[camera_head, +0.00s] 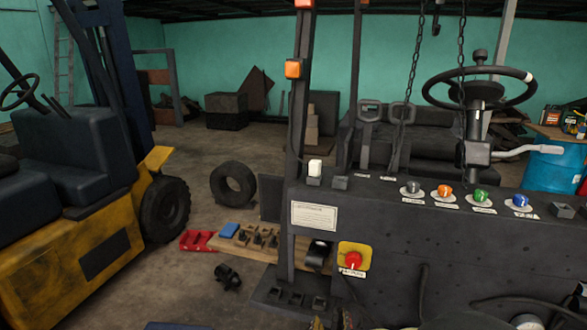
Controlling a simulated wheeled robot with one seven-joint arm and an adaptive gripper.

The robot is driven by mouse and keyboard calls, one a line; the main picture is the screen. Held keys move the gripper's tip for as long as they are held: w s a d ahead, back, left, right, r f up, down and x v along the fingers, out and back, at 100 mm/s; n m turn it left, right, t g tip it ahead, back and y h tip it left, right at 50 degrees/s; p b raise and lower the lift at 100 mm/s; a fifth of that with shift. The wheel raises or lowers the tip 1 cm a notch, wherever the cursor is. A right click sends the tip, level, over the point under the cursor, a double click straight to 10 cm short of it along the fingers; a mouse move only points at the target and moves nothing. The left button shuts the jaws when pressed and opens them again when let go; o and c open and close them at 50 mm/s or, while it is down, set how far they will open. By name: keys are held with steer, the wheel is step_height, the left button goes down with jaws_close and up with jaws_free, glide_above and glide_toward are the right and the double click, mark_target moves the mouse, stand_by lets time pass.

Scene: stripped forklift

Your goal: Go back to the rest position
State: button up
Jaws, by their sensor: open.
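My gripper does not show in the head view, and I cannot tell its pose. The stripped forklift (480,255) fills the right half of the view. Its dark panel carries a row of knobs: grey (412,187), orange (444,191), green (481,195) and blue (520,201). A white switch (315,168) stands at the panel's left end. A red emergency button (352,260) sits on a yellow plate on the panel's front. The steering wheel (479,88) is above the panel.
A yellow forklift (75,245) stands at the left. Between the two, a loose tyre (233,184), red parts (196,240), a wooden board (243,245) and a black part (227,276) are on the floor. Chains (413,80) hang above. A blue barrel (552,169) stands at right.

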steer(key=s+a+f+g+y, duration=0.3)
steer(key=s+a+f+g, duration=0.1)
steer(key=s+a+f, duration=0.15)
steer(key=s+r+m+g+y, duration=0.2)
steer(key=s+r+g, duration=0.3)
steer(key=s, duration=0.6)
steer(key=s+d+r+m+h, duration=0.1)
steer(key=s+d+r, duration=0.5)
steer(key=r, duration=0.3)
steer(key=s+d+r+m+h, duration=0.1)
steer(key=s+d+r, duration=0.5)
steer(key=r, duration=0.3)
steer(key=shift+d+r+t+h, duration=0.25)
steer(key=shift+d+t+h, duration=0.05)
steer(key=shift+d+t, duration=0.1)
steer(key=shift+d, duration=0.1)
steer(key=shift+c, duration=0.8)
